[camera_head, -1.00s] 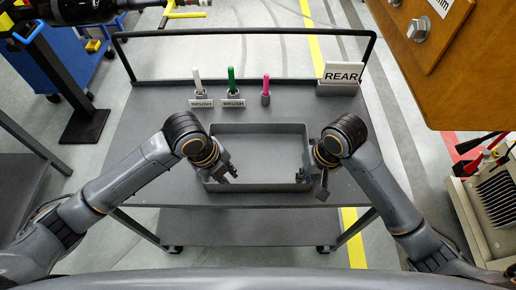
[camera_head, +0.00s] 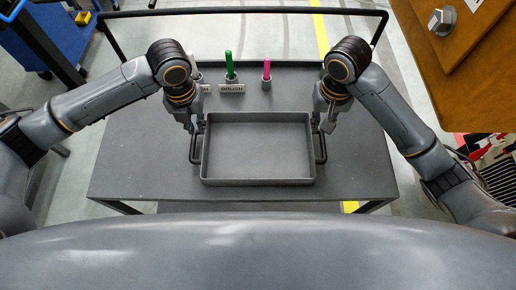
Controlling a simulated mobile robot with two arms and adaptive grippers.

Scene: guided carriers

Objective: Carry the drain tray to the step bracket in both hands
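The drain tray (camera_head: 258,182) is a shallow grey rectangular tray, empty, lying flat on the grey cart top. It has a dark looped handle on its left side (camera_head: 193,150) and another on its right side (camera_head: 322,150). My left gripper (camera_head: 194,126) is at the tray's upper left corner, by the far end of the left handle. My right gripper (camera_head: 325,124) is at the upper right corner, by the far end of the right handle. Whether the fingers are open or closed on the handles is too small to tell. I cannot make out a step bracket.
The cart top (camera_head: 130,172) has bare room left and right of the tray. Behind the tray stand a green brush (camera_head: 229,66) and a pink one (camera_head: 266,70); my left arm partly covers a pale one. A dark rail (camera_head: 240,11) runs behind. A wooden cabinet (camera_head: 475,70) stands at right.

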